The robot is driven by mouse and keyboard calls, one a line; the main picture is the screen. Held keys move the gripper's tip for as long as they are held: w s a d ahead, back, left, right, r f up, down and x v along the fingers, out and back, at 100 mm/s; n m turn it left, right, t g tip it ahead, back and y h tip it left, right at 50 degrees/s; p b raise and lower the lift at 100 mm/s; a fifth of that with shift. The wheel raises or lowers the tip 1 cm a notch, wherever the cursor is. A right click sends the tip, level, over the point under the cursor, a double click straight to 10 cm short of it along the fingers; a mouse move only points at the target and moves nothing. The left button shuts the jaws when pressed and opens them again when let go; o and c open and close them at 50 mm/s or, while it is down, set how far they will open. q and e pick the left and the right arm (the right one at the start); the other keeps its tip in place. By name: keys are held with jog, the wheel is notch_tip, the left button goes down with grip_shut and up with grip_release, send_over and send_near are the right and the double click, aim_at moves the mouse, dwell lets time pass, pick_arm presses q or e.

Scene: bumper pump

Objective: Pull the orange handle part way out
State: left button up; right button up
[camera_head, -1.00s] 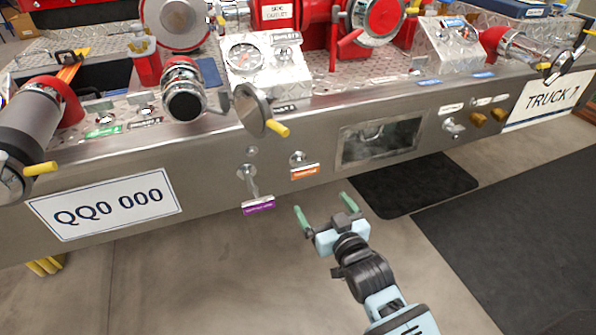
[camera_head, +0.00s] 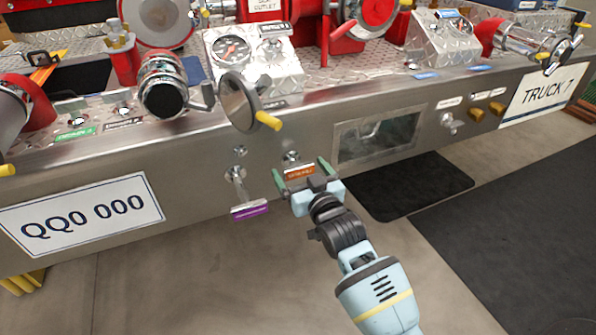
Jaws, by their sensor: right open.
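The orange handle (camera_head: 299,173) is a small orange-labelled pull on the bumper's front face, below a round metal fitting (camera_head: 290,157). My right gripper (camera_head: 301,172) is open, its two green-tipped fingers apart on either side of the orange handle in the picture. The gripper body hides the area just below the handle. I cannot tell whether the fingers touch it. My left gripper is not in view.
A purple-labelled handle (camera_head: 250,210) hangs close to the left of my right gripper. A round valve wheel with a yellow knob (camera_head: 268,121) sticks out above. A recessed window (camera_head: 378,137) lies to the right.

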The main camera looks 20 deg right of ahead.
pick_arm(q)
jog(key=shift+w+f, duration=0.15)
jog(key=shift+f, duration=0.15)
pick_arm(e)
jog(key=shift+w, duration=0.8)
jog(key=c, duration=1.4)
jog(key=shift+s+p, duration=0.4)
jog(key=shift+s, duration=0.15)
jog(key=shift+s+r+p, duration=0.15)
jog(key=shift+s+p, duration=0.35)
jog(key=shift+s, duration=0.6)
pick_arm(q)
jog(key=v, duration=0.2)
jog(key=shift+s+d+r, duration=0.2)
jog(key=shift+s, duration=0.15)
pick_arm(e)
jog(key=o, duration=1.1)
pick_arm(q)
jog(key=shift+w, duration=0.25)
pick_arm(e)
jog(key=o, duration=0.3)
